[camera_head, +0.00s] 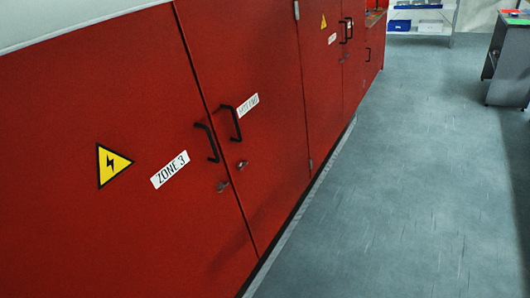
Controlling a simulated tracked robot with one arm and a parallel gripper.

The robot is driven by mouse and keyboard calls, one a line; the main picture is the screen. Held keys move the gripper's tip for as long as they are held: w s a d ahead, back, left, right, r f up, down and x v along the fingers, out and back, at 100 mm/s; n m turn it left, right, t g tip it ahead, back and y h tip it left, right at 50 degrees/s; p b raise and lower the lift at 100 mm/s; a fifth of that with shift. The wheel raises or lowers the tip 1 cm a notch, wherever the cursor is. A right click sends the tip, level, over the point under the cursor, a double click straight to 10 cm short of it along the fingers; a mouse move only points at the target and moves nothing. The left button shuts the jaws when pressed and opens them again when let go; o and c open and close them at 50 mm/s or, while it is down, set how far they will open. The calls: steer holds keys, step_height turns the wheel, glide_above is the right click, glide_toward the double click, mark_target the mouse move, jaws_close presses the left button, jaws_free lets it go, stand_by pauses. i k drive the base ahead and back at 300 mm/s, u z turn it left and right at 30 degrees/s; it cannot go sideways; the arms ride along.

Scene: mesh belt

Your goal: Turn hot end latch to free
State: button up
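Two red cabinet doors meet at a vertical seam, seen at a slant. The right door (262,60) has a white label (248,105) that seems to read "HOT END". It has a black bar handle (236,123) and, below that, a small metal latch (242,165). The left door has a "ZONE 3" label (170,170), a black handle (213,143) and its own small latch (223,186). Both doors look closed. The latches are too small to tell which way they are turned. My gripper is not in view.
Grey floor (400,180) lies clear along the cabinet's right side. Yellow warning triangle (112,165) marks the left door. More red doors (322,80) continue farther back. A grey table (508,65) stands at the far right, and a shelf with blue bins (400,25) at the back.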

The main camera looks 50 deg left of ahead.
mark_target(240, 166)
steer(key=u, duration=0.4)
steer(key=i, duration=1.05)
steer(key=u, duration=0.6)
steer(key=k, duration=0.8)
steer(key=u, duration=0.25)
steer(key=i, duration=0.8)
steer(key=z, duration=0.1)
